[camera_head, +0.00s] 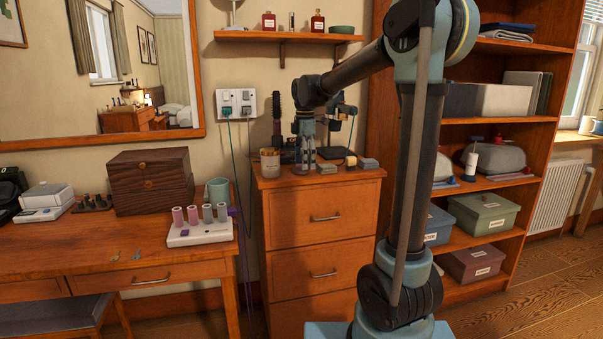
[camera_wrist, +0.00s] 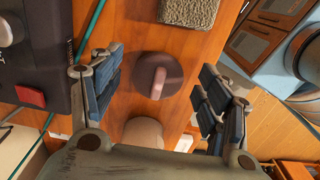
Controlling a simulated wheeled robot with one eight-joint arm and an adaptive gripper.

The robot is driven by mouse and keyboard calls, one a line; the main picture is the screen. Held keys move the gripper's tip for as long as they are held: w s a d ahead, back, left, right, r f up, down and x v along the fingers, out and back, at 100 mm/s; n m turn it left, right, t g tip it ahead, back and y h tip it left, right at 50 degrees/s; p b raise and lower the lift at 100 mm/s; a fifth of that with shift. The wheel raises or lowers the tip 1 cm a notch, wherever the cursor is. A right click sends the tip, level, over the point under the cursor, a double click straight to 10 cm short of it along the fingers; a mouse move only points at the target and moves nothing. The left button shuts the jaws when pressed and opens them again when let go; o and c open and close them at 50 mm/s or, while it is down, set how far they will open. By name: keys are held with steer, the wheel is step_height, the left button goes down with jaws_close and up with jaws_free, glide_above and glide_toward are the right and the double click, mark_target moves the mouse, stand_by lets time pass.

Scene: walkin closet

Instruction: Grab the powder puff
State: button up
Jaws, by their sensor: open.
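The likely powder puff is a round mauve-brown disc (camera_wrist: 171,82) with a raised strap-like grip across its middle. It lies flat on the wooden top of the drawer cabinet (camera_head: 318,215). In the wrist view my gripper (camera_wrist: 160,77) is open, one finger on each side of the disc, with visible gaps and nothing held. In the head view my gripper (camera_head: 304,166) points down low over the cabinet top. There I cannot make out the puff, which may be hidden by the gripper. How high the fingertips are above the wood is unclear.
A beige round-topped object (camera_wrist: 142,131) stands close to the disc, near the palm. A tan textured block (camera_wrist: 188,12) lies beyond it. A dark case (camera_wrist: 30,58) is at left. A holder (camera_head: 270,164) stands left of the gripper; small blocks (camera_head: 327,168) lie right.

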steer(key=shift+f, duration=0.9)
steer(key=c, duration=0.8)
steer(key=shift+r, duration=0.1)
